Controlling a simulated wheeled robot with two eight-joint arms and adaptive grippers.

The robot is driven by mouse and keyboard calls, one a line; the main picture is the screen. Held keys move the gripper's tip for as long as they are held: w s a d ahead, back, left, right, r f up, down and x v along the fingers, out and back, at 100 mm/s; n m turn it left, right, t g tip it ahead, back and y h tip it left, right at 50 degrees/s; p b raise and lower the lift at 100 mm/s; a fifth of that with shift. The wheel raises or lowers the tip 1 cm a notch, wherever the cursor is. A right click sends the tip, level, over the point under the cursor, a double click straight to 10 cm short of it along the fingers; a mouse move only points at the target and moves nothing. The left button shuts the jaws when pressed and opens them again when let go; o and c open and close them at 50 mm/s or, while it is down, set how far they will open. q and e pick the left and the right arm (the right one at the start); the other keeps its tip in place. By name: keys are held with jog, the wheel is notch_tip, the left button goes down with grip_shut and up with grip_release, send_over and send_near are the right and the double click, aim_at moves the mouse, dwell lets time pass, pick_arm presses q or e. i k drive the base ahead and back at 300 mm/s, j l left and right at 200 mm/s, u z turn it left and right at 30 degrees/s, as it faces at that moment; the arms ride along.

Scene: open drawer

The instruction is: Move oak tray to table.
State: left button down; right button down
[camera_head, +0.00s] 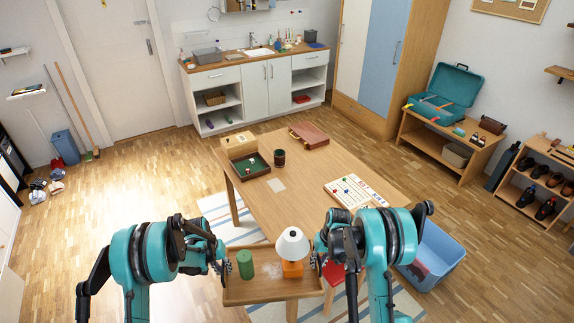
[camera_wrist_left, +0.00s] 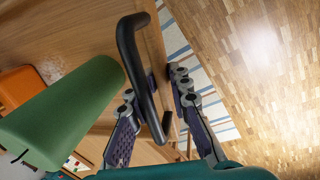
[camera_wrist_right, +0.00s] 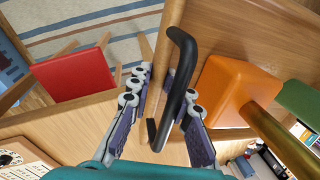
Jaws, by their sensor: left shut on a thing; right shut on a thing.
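The oak tray (camera_head: 262,288) is at the bottom middle of the head view, in front of the table's near edge. It looks level and carries a green cylinder (camera_head: 245,264) and a lamp with an orange base and white shade (camera_head: 292,246). Both stand upright. My left gripper (camera_wrist_left: 156,92) is shut on the tray's black left handle (camera_wrist_left: 136,50). My right gripper (camera_wrist_right: 161,93) is shut on the black right handle (camera_wrist_right: 184,55). The wooden table (camera_head: 305,205) lies beyond the tray. The gap between tray and table is hard to judge.
On the table are an open green-lined box (camera_head: 250,168), a dark cup (camera_head: 279,158), a brown case (camera_head: 309,136) and a game board (camera_head: 350,192). The table's near middle is clear. A red stool (camera_wrist_right: 75,75) and blue bin (camera_head: 436,255) are at the right.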

aim_at(294, 209)
jog(key=i+l+u, duration=0.15)
jog(key=i, duration=0.25)
jog(key=i+l+u, duration=0.15)
jog(key=i, duration=0.3)
jog(key=l+u, duration=0.35)
jog(key=l, duration=1.05)
jog(key=i+l, duration=0.1)
jog(key=l, duration=0.15)
jog(key=i+l+u, duration=0.1)
jog(key=i+l, duration=0.05)
jog(key=l, duration=0.05)
